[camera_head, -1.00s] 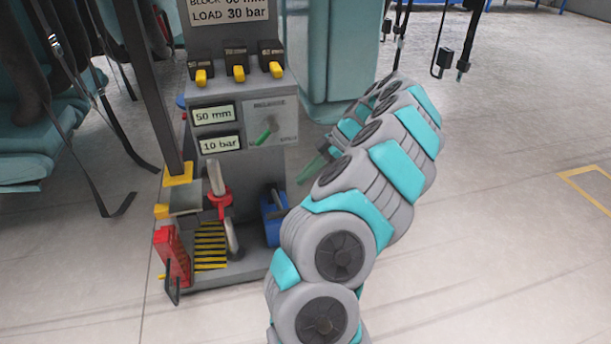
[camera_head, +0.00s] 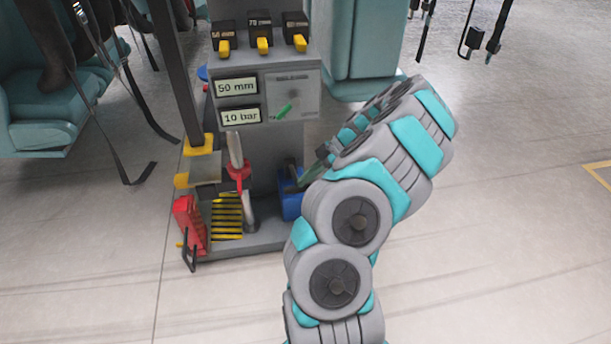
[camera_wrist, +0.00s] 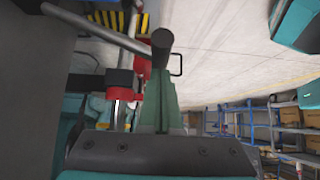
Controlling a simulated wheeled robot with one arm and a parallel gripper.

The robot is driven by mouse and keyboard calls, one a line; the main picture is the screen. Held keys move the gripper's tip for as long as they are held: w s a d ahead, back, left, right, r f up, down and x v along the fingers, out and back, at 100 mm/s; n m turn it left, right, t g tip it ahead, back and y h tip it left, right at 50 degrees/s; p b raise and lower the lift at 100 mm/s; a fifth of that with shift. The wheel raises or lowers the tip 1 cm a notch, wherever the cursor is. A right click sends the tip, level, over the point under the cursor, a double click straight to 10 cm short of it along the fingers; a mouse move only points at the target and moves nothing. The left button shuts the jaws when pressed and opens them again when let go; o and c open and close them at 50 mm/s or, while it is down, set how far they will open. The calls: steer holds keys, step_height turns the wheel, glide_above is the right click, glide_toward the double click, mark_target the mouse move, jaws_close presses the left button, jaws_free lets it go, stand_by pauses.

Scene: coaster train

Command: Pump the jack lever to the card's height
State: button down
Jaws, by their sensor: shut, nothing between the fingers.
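The jack stands in the lower stand. In the head view its red collar (camera_head: 238,172) sits around a grey post, above a yellow-black striped area. A blue unit (camera_head: 290,204) stands to its right. In the wrist view, a grey rod with a dark end (camera_wrist: 160,45), which looks like the lever, crosses at the upper left. My gripper (camera_wrist: 160,95) is shut and empty, its green fingers just below that dark end; I cannot tell whether they touch. In the head view the fingers (camera_head: 308,178) are near the blue unit, partly hidden by my arm. Displays read 50 mm (camera_head: 236,87) and 10 bar (camera_head: 240,116).
Three black blocks with yellow tabs (camera_head: 262,43) sit on the stand's top. A panel with a green pointer (camera_head: 285,110) is beside the displays. A red part (camera_head: 189,222) stands at the lower left. Teal seats (camera_head: 45,108) are at the left.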

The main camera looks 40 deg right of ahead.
steer(key=f+b, duration=0.1)
steer(key=b, duration=0.2)
steer(key=shift+s+f, duration=0.1)
steer(key=shift+f, duration=0.3)
steer(key=shift+r, duration=0.15)
steer(key=shift+a, duration=0.1)
